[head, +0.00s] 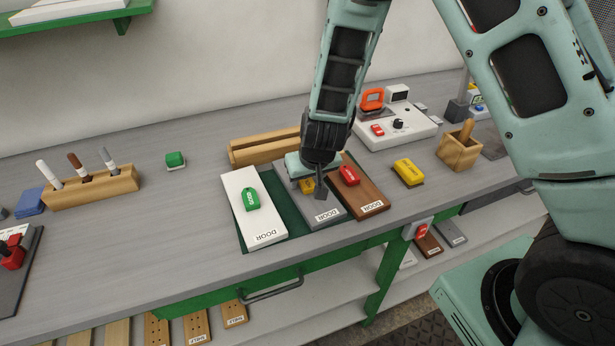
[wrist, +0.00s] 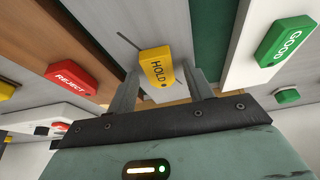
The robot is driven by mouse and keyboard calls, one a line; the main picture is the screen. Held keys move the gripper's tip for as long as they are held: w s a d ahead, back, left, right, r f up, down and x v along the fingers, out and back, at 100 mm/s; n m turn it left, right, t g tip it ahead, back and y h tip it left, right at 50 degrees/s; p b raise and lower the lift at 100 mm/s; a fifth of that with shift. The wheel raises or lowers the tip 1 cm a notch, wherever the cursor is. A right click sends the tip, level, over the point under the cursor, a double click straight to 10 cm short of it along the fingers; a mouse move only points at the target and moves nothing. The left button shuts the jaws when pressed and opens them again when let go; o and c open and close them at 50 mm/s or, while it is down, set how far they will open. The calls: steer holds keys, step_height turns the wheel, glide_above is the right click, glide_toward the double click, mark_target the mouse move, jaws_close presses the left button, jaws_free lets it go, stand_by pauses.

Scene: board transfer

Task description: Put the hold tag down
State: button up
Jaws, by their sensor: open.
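My gripper (wrist: 168,88) is open, with one finger on each side of the tag's near end. It also shows in the head view (head: 314,188), low over the board. I cannot tell whether the fingers touch the tag.
A white board (head: 252,222) with a green good tag (head: 252,201) lies left of the grey board. A brown board (head: 365,200) with a red reject tag (head: 349,175) lies right. A wooden rack (head: 265,149) stands behind.

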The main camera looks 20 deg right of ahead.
steer(key=shift+s+r, duration=0.1)
steer(key=shift+r, duration=0.45)
steer(key=p+v, duration=0.3)
steer(key=v, duration=0.8)
steer(key=s+a+r+n+g+y, duration=0.1)
steer(key=s+a+r+n+g, duration=0.1)
steer(key=s+a+r, duration=0.3)
steer(key=s+a+r+n+g+y, duration=0.1)
steer(key=s+a+n+y, duration=0.15)
steer(key=s, duration=0.45)
steer(key=s+d+r+n+g+h, duration=0.1)
steer(key=s+r+n+h, duration=0.2)
steer(key=s, duration=0.8)
steer(key=shift+d+r+g, duration=0.3)
steer(key=shift+r, duration=0.35)
steer(key=shift+s, duration=0.1)
step_height(320, 180, down, 3)
steer(key=b, duration=0.3)
steer(key=shift+f, duration=0.15)
